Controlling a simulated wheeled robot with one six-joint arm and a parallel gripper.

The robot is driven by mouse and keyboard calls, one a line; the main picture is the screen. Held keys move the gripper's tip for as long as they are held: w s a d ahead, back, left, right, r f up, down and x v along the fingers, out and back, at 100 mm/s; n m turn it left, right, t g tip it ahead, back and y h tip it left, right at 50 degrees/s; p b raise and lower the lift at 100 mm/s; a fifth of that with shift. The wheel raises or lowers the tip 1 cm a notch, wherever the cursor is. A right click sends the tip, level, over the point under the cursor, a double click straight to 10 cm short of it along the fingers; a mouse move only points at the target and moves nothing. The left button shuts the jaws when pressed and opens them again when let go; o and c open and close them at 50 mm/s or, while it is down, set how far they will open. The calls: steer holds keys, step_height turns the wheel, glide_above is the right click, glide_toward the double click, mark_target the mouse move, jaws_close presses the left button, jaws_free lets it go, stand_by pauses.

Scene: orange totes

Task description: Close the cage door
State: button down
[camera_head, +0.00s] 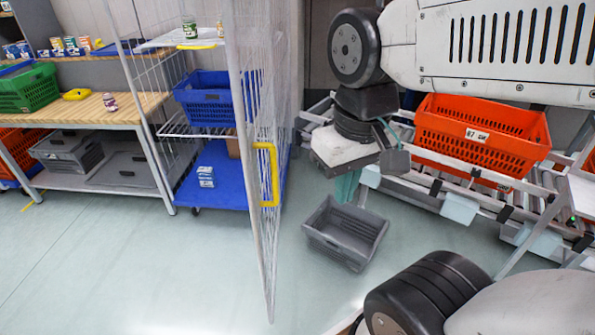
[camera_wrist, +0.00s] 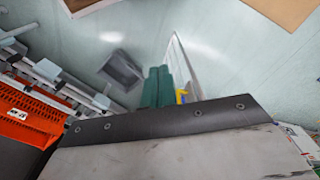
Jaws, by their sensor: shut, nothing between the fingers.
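The cage door (camera_head: 262,225) is a wire mesh panel standing swung open, seen nearly edge-on in the head view. Its yellow handle (camera_head: 265,174) is at mid-height. The cage (camera_head: 163,75) has wire sides and a blue base behind the door. My gripper (camera_head: 347,187) has teal fingers, is shut and empty, and points down to the right of the door, apart from it in the head view. In the wrist view the shut fingers (camera_wrist: 157,86) show just left of the door (camera_wrist: 183,62) and handle (camera_wrist: 181,97). Whether they touch is hidden there.
A grey crate (camera_head: 345,232) lies on the floor below my gripper. An orange tote (camera_head: 480,150) sits on a conveyor rack at the right. A blue tote (camera_head: 205,97) is inside the cage. A wooden workbench (camera_head: 75,105) stands at the left. Floor in front is clear.

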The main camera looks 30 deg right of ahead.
steer(key=w+d+f+m+y, duration=0.3)
steer(key=w+f+m, duration=0.2)
steer(key=w+m, duration=0.1)
steer(key=w+d+f+m+y, duration=0.2)
steer(key=w+f+m+y, duration=0.15)
steer(key=w+m, duration=0.3)
steer(key=m+t+y, duration=0.1)
steer(key=m+t, duration=0.3)
steer(key=m, duration=0.7)
glide_toward(261, 186)
step_height(261, 186, down, 4)
steer(key=shift+w+a+r, duration=0.1)
steer(key=shift+w+a, duration=0.2)
steer(key=shift+a, duration=0.35)
steer(key=shift+w+a, duration=0.25)
steer(key=shift+a, duration=0.4)
steer(key=shift+w+a+r, duration=0.1)
steer(key=shift+w+a, duration=0.2)
steer(key=shift+a, duration=0.3)
